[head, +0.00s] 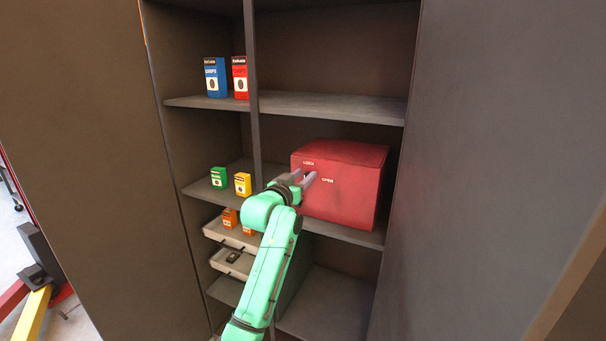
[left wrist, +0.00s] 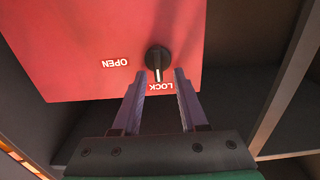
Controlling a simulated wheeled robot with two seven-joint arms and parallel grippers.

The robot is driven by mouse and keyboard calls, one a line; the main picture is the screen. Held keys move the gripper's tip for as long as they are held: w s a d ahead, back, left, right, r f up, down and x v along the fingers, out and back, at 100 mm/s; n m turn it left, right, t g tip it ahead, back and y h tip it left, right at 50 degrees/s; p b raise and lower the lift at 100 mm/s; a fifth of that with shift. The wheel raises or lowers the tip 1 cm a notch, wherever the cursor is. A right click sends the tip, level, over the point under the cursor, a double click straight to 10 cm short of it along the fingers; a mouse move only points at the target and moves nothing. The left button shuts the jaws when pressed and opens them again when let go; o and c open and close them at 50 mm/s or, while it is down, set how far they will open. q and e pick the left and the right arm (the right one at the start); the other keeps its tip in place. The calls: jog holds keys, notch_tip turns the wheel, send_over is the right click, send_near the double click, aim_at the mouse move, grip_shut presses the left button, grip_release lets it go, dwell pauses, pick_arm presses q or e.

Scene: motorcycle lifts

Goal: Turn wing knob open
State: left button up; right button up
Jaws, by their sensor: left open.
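A red box (head: 345,195) with white LOCK and OPEN lettering sits on the middle shelf of a cabinet. In the left wrist view, a black round knob (left wrist: 157,59) is on the red face (left wrist: 85,40), its white mark pointing to the word LOCK. OPEN is to the left of the knob there. My left gripper (head: 304,180) is in front of the box face, largely covering the knob in the head view. In the wrist view my left gripper (left wrist: 162,76) is open, its fingertips just short of the knob and spread to either side. My right gripper is not in view.
Blue (head: 215,77) and red (head: 240,77) small cartons stand on the upper shelf (head: 330,106). Green (head: 218,177) and yellow (head: 243,183) cartons stand left of the cabinet's upright divider (head: 251,60). Pulled-out trays (head: 232,262) lie below. Dark cabinet panels flank the opening.

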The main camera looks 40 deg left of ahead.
pick_arm(q)
jog(key=shift+w, duration=0.1)
jog(key=shift+c, duration=0.9)
grip_shut()
jog(key=shift+d, duration=0.1)
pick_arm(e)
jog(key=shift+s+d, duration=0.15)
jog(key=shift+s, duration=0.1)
pick_arm(q)
jog(key=shift+f+m, duration=0.15)
jog(key=shift+m, duration=0.15)
jog(key=m, duration=0.5)
jog(key=d+f+m+p, duration=0.1)
jog(key=m, duration=0.5)
jog(key=m+p, duration=0.1)
jog(key=m, duration=0.5)
jog(key=shift+w+d+f, duration=0.2)
jog(key=shift+d+f, duration=0.1)
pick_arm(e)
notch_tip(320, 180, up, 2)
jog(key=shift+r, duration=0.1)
pick_arm(q)
jog(key=shift+m, duration=0.3)
